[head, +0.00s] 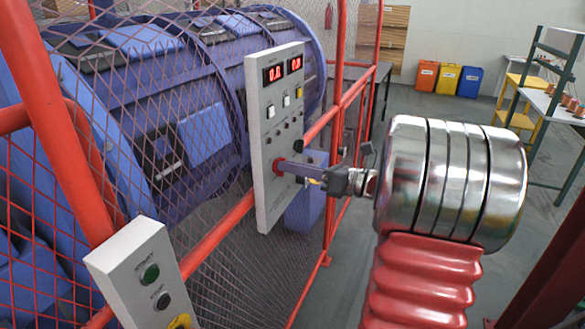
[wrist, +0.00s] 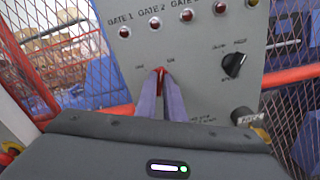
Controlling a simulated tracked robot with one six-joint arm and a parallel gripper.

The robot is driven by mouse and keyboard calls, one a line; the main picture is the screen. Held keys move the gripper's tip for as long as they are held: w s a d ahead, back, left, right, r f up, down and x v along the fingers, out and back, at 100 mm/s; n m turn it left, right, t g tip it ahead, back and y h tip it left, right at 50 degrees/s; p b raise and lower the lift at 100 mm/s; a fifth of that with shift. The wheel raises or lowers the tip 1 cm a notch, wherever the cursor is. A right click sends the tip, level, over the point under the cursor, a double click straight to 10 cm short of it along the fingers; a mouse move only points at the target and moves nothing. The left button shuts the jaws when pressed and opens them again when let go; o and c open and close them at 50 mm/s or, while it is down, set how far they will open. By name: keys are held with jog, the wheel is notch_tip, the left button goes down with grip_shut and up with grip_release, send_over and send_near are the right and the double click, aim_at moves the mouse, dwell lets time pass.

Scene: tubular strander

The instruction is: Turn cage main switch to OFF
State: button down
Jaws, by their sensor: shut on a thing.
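The grey control panel (head: 262,205) stands at the mesh cage, and its lower part fills the upper middle of the wrist view (wrist: 205,70). A red switch knob (head: 276,168) sits low on the panel. In the wrist view the red knob (wrist: 160,72) shows between the tips of my gripper (wrist: 163,85), with small labels on both sides. My gripper (head: 283,167) reaches the panel from the right and is shut on this knob. The fingers hide most of it, so I cannot tell its exact angle.
A black selector knob (wrist: 233,64) is to the right, with a row of gate lamps (wrist: 186,15) above. A red rail (head: 215,238) and mesh surround the blue strander. A start/stop box (head: 140,275) is at the lower left. Open floor lies to the right.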

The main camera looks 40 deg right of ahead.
jog(key=n, duration=1.3)
jog(key=shift+s+a+f, duration=0.2)
jog(key=shift+f, duration=0.05)
jog(key=shift+n, duration=0.3)
jog(key=c, duration=1.9)
grip_release()
jog(key=shift+r, duration=0.1)
jog(key=shift+o, duration=0.2)
jog(key=v, duration=1.3)
jog(key=shift+s+d, duration=0.2)
jog(key=shift+s, duration=0.05)
